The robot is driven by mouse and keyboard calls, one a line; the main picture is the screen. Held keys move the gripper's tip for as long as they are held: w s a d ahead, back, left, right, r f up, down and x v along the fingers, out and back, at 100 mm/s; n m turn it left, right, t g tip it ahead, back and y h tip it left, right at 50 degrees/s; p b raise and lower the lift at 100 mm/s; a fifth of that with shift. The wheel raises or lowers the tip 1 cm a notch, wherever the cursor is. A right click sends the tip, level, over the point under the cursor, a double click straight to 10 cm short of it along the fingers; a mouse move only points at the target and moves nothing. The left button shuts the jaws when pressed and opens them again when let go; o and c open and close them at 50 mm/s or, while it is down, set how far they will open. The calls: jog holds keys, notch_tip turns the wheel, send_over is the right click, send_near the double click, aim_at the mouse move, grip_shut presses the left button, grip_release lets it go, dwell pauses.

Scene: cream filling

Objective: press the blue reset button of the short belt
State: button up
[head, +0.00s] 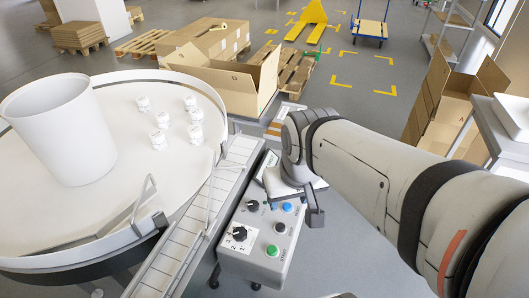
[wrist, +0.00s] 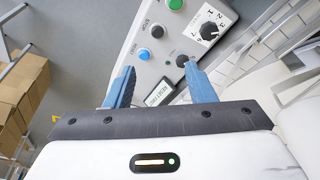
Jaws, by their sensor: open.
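The grey control box (head: 262,225) stands beside the short belt (head: 178,240). Its blue button (head: 287,207) lies near my gripper in the head view. In the wrist view the blue button (wrist: 143,54) shows between the fingertips, closer to the left finger. My gripper (wrist: 158,66) is open and empty above the panel, its two blue fingers spread apart. A black knob (wrist: 182,60) shows by the right finger. A green button (head: 272,250) and a numbered dial (head: 239,234) sit on the panel's near end. A small display (wrist: 160,92) shows between the finger bases. The gap to the panel is unclear.
A round white table (head: 100,190) on the left holds a white cylinder (head: 60,130) and several small white jars (head: 158,139). An open carton (head: 235,88) stands behind the box. Another carton (head: 440,110) is at the right. Grey floor is free right of the box.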

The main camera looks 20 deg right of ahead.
grip_shut()
dwell(0.3)
dwell(1.1)
